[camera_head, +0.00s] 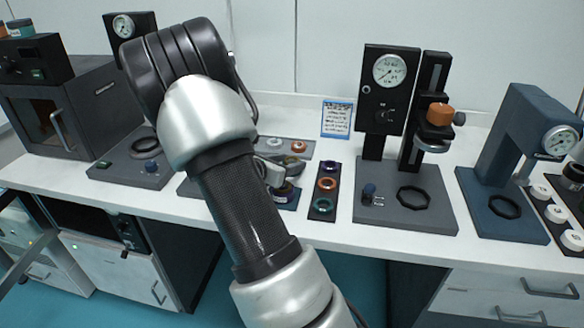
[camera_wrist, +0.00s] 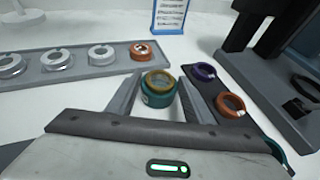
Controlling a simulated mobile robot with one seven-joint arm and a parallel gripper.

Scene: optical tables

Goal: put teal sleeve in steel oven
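A teal sleeve (camera_wrist: 158,98) with a brass-coloured ring at its top stands between my fingertips in the wrist view. My gripper (camera_wrist: 160,88) has one finger on each side of it; whether both fingers press on it cannot be told. In the head view my gripper (camera_head: 274,172) is low over the bench middle, partly hidden by my arm. A dark box oven (camera_head: 98,100) with an amber window and a handle is at the far left; its door looks shut.
A black strip (camera_head: 323,188) with purple, orange and teal rings lies right of my gripper. A grey tray (camera_wrist: 70,72) holds white rings and an orange one. A gauge press (camera_head: 390,80) and a blue press (camera_head: 510,150) stand to the right. My arm crosses the bench.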

